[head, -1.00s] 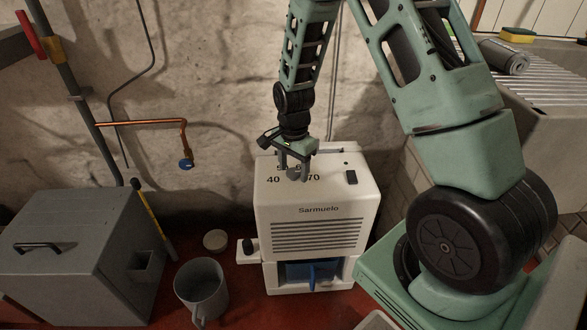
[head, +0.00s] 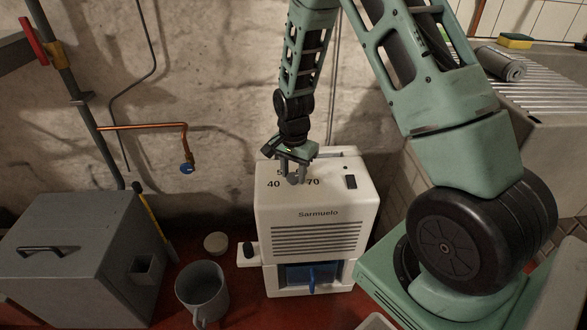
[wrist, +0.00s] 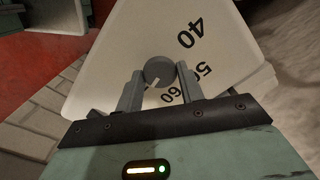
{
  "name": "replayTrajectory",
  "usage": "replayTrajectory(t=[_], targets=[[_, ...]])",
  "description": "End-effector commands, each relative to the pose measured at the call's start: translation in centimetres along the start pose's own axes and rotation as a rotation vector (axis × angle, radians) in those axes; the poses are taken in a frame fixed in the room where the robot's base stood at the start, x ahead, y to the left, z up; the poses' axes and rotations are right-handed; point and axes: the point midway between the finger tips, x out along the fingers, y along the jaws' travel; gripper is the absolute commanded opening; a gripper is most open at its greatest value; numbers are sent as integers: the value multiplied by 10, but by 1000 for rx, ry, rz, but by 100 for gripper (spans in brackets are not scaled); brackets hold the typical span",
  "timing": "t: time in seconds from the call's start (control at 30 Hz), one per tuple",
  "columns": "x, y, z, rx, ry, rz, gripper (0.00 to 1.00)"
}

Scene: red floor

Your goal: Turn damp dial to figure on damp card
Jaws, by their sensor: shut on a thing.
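The damp dial (wrist: 158,73) is a small round grey knob with a white pointer line, on the white top of the Sarmuelo machine (head: 318,237). The numbers 40, 50 and 60 show around it in the wrist view, and 40 and 70 in the head view. My gripper (head: 293,181) points down at the dial. In the wrist view its two grey fingers (wrist: 160,77) are shut on the dial's sides. The pointer line faces my palm, to the left of the 60; its exact figure is unclear. I cannot make out a damp card.
A grey jug (head: 202,289) and a round pale lid (head: 216,243) stand on the red floor left of the machine. A grey box (head: 75,250) is further left. A copper pipe with a blue tap (head: 186,169) sticks out from the wall. A ribbed sink board (head: 540,85) is at right.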

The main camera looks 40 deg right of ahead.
Motion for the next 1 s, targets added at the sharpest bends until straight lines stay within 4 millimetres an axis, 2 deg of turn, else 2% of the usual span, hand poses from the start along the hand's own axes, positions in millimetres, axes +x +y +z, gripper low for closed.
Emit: replayTrajectory(t=[1.0], targets=[[-3,1,0,-954,-2,1,15]])
